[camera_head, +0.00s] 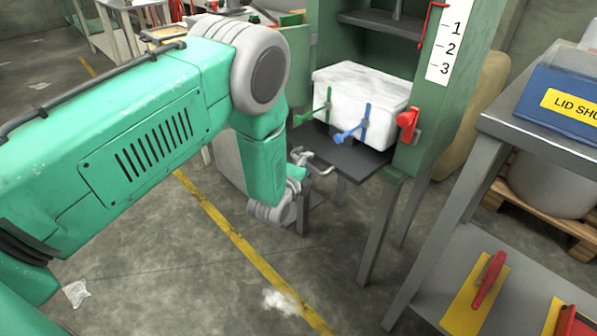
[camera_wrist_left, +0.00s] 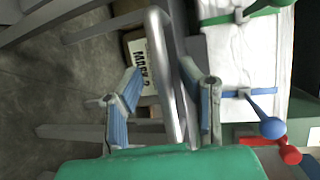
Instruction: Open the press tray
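The press tray (camera_head: 345,158) is a dark flat shelf in the green press. A white wrapped block (camera_head: 361,95) with green and blue straps sits on it. A metal handle (camera_head: 325,169) sticks out at the tray's front. My left gripper (camera_head: 308,163) is at this handle, with the arm reaching in from the left. In the left wrist view, the metal handle bar (camera_wrist_left: 166,75) runs between the two blue-padded fingers of my left gripper (camera_wrist_left: 160,80). The fingers stand apart, with a visible gap on the left side of the bar. My right gripper is not in view.
The green press frame (camera_head: 447,120) carries a red lever (camera_head: 407,124) and a numbered scale (camera_head: 450,40). A metal table (camera_head: 505,125) with a blue box (camera_head: 560,100) stands at right. Floor with a yellow line (camera_head: 235,235) lies open before the press.

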